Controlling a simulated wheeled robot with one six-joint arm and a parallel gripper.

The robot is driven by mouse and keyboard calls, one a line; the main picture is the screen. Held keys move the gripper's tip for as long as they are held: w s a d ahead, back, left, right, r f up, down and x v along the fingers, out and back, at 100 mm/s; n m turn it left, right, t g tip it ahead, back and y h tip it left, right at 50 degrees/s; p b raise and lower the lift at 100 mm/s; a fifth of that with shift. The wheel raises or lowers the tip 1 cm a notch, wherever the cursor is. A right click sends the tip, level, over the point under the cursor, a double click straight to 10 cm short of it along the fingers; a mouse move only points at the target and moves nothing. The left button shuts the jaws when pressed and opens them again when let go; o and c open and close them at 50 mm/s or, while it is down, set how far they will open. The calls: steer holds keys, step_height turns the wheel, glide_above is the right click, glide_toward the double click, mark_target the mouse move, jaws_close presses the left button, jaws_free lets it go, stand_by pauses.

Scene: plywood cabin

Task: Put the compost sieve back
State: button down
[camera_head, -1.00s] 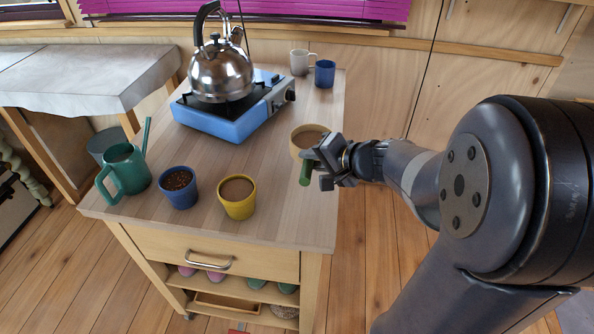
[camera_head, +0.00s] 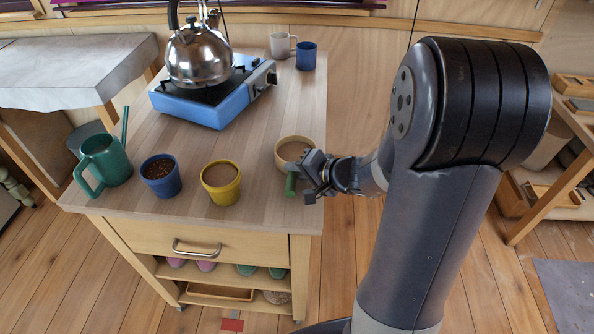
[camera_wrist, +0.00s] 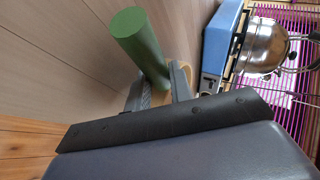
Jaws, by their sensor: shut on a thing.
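In the wrist view the handle (camera_wrist: 140,45) stands up beside my gripper's fingers (camera_wrist: 158,90). Part of the ring (camera_wrist: 188,72) shows behind them.
A blue pot of soil (camera_head: 160,178) and a green watering can (camera_head: 104,163) stand left on the trolley. A kettle (camera_head: 198,58) sits on a blue stove (camera_head: 212,105). Two mugs (camera_head: 305,56) stand at the back right. A shelf (camera_head: 560,170) stands far right.

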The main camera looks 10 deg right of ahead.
steer(key=shift+f, duration=0.15)
steer(key=c, duration=1.3)
jaws_free()
steer(key=shift+o, duration=0.2)
steer(key=shift+r, duration=0.3)
steer(key=v, duration=1.2)
steer(key=shift+f, duration=0.1)
